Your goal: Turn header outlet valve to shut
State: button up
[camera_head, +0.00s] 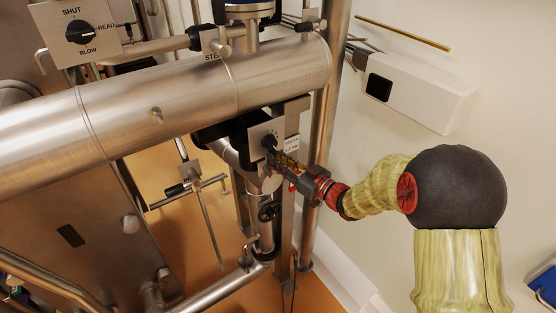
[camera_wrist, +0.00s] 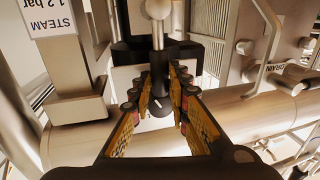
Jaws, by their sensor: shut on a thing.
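In the head view, a small square metal plate (camera_head: 260,133) with a black knob (camera_head: 269,141) is mounted below the large steel header pipe (camera_head: 150,110). My gripper (camera_head: 275,158) reaches in from the right, its fingers at this knob. In the wrist view, the two yellow-padded fingers of my gripper (camera_wrist: 161,82) lie on either side of a black rounded handle end (camera_wrist: 160,107) on a grey stem. The gripper is shut on this handle. The plate's markings are too small to read, so I cannot tell the valve's setting.
A STEAM label (camera_wrist: 50,17) and a DRAIN label (camera_wrist: 288,78) show in the wrist view. A white wall box (camera_head: 425,90) is at right. Pipes crowd the left.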

grip_shut()
jog(key=shift+a, duration=0.1)
dwell(0.4)
jog(key=n+b, duration=0.1)
jog(key=s+a+n+b, duration=0.1)
jog(key=b, duration=0.1)
jog(key=a+n+b, duration=0.1)
jog(key=b, duration=0.1)
jog(key=shift+s+a+f+n+h, duration=0.2)
jog(key=shift+s+f+n+h, duration=0.1)
jog(key=shift+s+n+h, duration=0.1)
jog(key=s+a+f+n+h+b, duration=0.3)
jog(key=f+n+b, duration=0.5)
jog(key=b, duration=1.7)
jog(key=shift+s+a+f+n+t+h, duration=0.15)
jog(key=shift+a+f+n+t+h, duration=0.55)
jog(key=shift+n, duration=1.6)
jog(key=shift+a+g, duration=0.15)
jog(key=shift+g, duration=0.25)
jog(key=o, duration=0.6)
grip_release()
jog(key=shift+o, duration=0.5)
jog(key=shift+r, duration=0.15)
